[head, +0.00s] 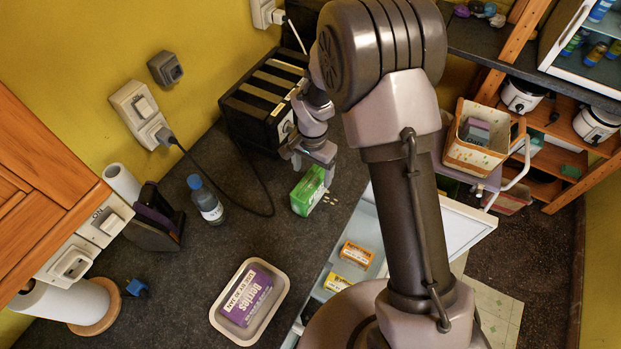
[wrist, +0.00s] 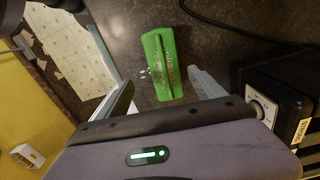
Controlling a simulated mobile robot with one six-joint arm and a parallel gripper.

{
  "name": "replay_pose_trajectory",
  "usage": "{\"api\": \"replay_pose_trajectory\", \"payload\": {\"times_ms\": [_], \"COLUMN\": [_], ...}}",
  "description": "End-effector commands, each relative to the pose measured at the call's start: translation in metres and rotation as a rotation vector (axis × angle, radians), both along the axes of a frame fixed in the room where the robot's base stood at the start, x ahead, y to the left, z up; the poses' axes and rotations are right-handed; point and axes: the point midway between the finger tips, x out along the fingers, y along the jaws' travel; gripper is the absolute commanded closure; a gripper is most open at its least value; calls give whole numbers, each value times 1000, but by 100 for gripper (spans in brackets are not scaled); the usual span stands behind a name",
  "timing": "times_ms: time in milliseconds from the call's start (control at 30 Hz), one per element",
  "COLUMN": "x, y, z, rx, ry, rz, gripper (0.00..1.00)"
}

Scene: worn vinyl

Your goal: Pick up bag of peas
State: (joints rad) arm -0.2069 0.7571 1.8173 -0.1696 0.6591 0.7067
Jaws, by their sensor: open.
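The bag of peas looks like a green packet (head: 309,190) on the dark worktop, just in front of the black toaster and close to the worktop's edge. In the wrist view the green packet (wrist: 160,62) lies ahead of the fingers, with its near end roughly between them. My gripper (head: 308,166) is just above and behind the packet in the head view. In the wrist view my gripper (wrist: 160,88) has its two fingers wide apart with nothing held. I cannot tell how much height separates fingers and packet.
The black toaster (head: 262,97) stands close beside my gripper. A dark bottle (head: 205,198) and a cable are to the left. A tray (head: 277,307) holding a purple Berries packet (head: 247,298) is at the front. Small pale bits (head: 331,199) lie beside the green packet. An open drawer (head: 372,232) is below the edge.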

Motion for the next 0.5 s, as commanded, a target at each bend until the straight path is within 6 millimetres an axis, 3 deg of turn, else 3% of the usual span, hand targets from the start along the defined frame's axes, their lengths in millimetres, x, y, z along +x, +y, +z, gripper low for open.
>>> {"api": "replay_pose_trajectory", "payload": {"times_ms": [100, 333, 500], "x": [-1, 1, 2], "y": [0, 2, 7], "z": [-32, -63, -96], "rx": [-1, 0, -1], "ry": [3, 1, 2], "rz": [1, 2, 1], "gripper": [22, 22, 22]}}
